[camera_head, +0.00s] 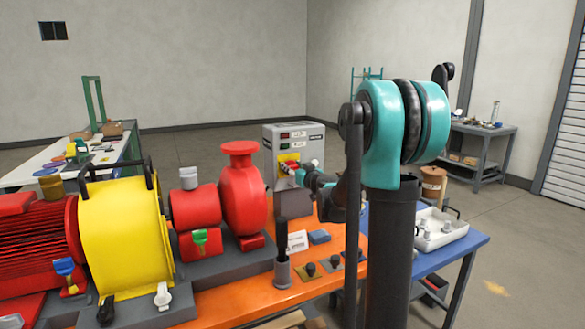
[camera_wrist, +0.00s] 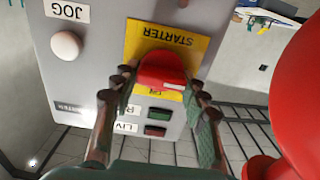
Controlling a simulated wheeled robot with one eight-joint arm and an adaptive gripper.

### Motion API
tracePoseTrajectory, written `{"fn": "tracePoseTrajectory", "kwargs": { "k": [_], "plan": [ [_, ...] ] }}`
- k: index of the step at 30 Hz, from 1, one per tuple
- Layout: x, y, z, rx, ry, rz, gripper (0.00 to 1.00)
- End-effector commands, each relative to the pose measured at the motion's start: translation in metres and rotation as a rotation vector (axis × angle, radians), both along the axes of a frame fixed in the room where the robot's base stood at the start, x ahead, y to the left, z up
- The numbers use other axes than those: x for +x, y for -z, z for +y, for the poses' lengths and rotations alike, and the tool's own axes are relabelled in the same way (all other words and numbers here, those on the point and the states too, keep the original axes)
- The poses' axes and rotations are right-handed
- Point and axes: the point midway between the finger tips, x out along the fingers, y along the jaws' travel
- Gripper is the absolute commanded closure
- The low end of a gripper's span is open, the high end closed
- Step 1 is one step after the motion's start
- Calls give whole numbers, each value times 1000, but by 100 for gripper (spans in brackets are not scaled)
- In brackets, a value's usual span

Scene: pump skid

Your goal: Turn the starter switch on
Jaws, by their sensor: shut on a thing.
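The starter switch (camera_wrist: 162,70) is a red knob on a yellow plate (camera_wrist: 148,35) marked STARTER, shown upside down in the wrist view. It sits on a grey control box (camera_head: 297,145), in the middle of the head view. My gripper (camera_wrist: 160,92) reaches the box front, with one finger on each side of the red knob, and is shut on it. In the head view my gripper (camera_head: 297,170) partly covers the switch. The knob's exact setting is hard to read.
A white JOG button (camera_wrist: 66,45) is beside the yellow plate. Green and red indicators (camera_wrist: 157,122) show on the box. A red pump (camera_head: 240,195) stands close left of the box, and a yellow guard (camera_head: 125,235) is farther left. A white tray (camera_head: 440,230) lies at right.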

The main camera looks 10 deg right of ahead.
Motion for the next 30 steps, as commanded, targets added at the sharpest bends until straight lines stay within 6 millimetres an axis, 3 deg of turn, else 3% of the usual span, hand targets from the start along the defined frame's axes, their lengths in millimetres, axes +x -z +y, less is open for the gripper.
{"fn": "tracePoseTrajectory", "kwargs": {
  "k": [11,30],
  "plan": [
    [0,0,-1,111,0,36,85],
    [2,2,-4,662,0,215,85]
  ]
}}
